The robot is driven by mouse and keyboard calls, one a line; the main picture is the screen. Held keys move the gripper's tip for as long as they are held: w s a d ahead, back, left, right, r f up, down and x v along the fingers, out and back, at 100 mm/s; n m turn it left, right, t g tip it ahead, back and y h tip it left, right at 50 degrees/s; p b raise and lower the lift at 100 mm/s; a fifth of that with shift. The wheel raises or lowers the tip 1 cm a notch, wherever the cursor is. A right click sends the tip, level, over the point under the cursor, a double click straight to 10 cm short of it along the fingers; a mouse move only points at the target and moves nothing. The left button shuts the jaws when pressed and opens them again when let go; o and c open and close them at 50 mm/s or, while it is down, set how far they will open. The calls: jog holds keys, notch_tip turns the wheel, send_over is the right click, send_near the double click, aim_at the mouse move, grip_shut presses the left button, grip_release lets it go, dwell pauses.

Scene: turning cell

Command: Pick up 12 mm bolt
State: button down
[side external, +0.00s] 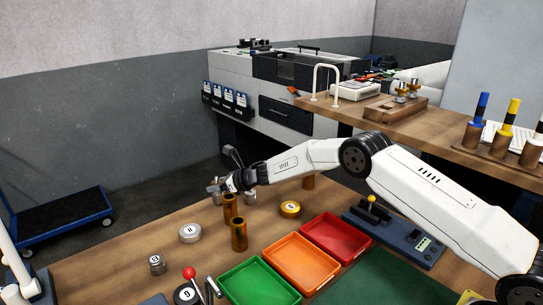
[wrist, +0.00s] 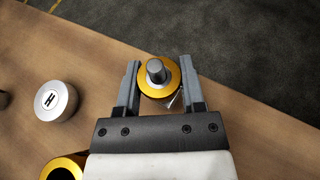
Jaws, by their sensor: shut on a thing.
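My gripper (wrist: 160,72) has its two grey fingers on either side of a round gold-rimmed piece with a dark grey stud in its middle, which looks like the bolt (wrist: 157,72). I see no size marking on it. A silvery part shows just below the gold rim, partly hidden by the right finger. In the side external view my gripper (side external: 216,188) is low over the far left part of the bench. The held piece is too small there to make out clearly.
Gold tubes (side external: 239,236) stand close to my gripper. A silver disc marked H (wrist: 56,101) lies to its left in the wrist view. A gold-topped disc (side external: 290,209), green (side external: 260,283), orange (side external: 300,263) and red (side external: 336,238) trays and a control box (side external: 395,235) are on the bench.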

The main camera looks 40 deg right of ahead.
aim_at(216, 177)
notch_tip(216, 177, up, 3)
jog(key=shift+r, duration=0.1)
jog(key=s+d+r, duration=0.1)
jog(key=s+r, duration=0.8)
jog(key=s, duration=0.5)
jog(key=shift+r, duration=0.2)
dwell(0.5)
